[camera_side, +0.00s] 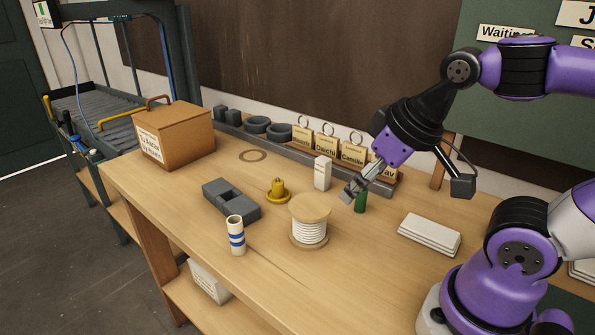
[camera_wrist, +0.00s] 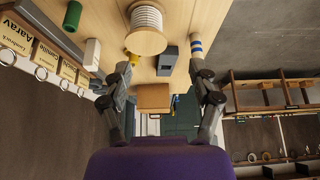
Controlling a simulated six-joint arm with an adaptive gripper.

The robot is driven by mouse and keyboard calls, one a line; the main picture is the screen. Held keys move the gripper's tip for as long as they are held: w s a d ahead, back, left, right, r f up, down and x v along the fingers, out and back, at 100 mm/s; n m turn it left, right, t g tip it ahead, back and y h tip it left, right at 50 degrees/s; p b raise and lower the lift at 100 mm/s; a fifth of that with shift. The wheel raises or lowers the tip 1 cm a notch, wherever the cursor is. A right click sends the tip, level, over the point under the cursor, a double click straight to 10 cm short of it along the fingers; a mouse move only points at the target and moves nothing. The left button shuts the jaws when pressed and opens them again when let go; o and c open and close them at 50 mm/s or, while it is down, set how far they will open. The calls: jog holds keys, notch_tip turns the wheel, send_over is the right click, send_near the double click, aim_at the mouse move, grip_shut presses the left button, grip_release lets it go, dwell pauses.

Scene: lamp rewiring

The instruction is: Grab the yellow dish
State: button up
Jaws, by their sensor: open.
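The yellow dish (camera_side: 278,196) sits on the wooden table, with a small upright yellow piece rising from its middle. In the wrist view the yellow dish (camera_wrist: 133,57) shows only in part, by the left fingertip and beside the spool. My gripper (camera_side: 347,194) is open and empty, above the table to the right of the dish, beyond the spool. Its two fingers stand wide apart in the wrist view (camera_wrist: 163,72).
A spool of white cord (camera_side: 310,228) stands just right of the dish. A grey slotted block (camera_side: 232,201), a striped cylinder (camera_side: 236,238), a white box (camera_side: 323,173) and a green cylinder (camera_side: 361,199) stand nearby. A brown box (camera_side: 174,136) is at the left.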

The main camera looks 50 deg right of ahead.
jog(key=n+y, duration=0.2)
jog(key=n, duration=0.3)
send_over(278, 180)
jog(key=s+d, duration=0.2)
notch_tip(278, 180, down, 10)
jog(key=x, duration=0.6)
jog(key=shift+s+a, duration=0.2)
jog(key=shift+a, duration=0.15)
grip_shut()
